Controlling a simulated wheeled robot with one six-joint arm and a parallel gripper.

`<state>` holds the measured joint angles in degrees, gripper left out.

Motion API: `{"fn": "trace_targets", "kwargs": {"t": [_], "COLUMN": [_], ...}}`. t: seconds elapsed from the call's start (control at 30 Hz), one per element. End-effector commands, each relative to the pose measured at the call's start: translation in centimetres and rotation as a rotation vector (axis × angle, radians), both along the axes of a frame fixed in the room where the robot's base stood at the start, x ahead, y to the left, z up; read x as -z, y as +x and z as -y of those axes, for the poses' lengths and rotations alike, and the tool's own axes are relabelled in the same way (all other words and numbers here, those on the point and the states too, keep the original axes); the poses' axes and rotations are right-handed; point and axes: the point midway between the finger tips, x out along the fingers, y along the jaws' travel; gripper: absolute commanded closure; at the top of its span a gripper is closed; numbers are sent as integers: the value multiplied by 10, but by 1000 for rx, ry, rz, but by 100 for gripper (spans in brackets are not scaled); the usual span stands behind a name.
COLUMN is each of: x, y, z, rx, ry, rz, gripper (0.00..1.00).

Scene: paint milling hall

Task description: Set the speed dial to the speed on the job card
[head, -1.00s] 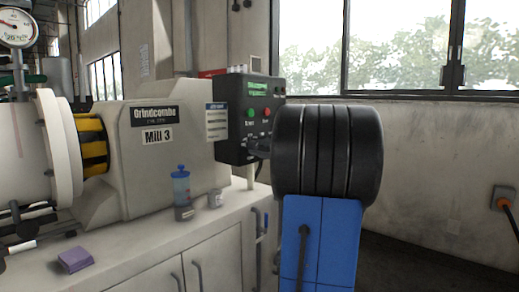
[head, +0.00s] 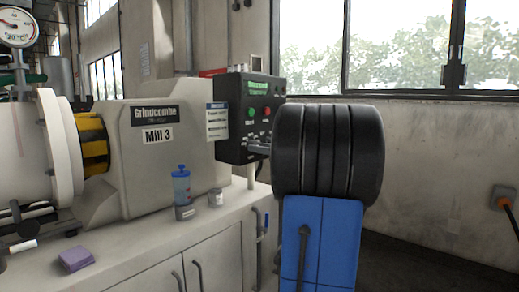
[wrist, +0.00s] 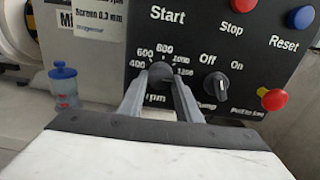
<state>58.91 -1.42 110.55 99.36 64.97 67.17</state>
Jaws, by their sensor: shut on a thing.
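The speed dial (wrist: 157,71) is a dark round knob on the black control panel (wrist: 208,48) in the wrist view, with a ring of numbers from 400 up to 1200 and "rpm" below. My gripper (wrist: 158,80) is shut on the dial, one finger on each side. The dial's pointer mark cannot be made out. The job card (wrist: 100,18) is partly in the wrist view at upper left; "Screen 0.3 mm" shows and an rpm line above it is cut off. In the head view the card (head: 217,121) is too small to read, and my arm hides the dial.
The pump switch (wrist: 216,84) sits close right of the dial, with a red button (wrist: 274,99) beyond it. Stop (wrist: 240,5) and Reset (wrist: 303,17) buttons are above.

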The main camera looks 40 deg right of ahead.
Motion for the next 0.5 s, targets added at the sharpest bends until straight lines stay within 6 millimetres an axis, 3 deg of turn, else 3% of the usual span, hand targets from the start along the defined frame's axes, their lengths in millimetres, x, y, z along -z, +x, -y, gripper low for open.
{"fn": "trace_targets", "kwargs": {"t": [0.5], "x": [3], "y": [0], "z": [0], "rx": [0], "ry": [46], "rz": [-8], "gripper": [92]}}
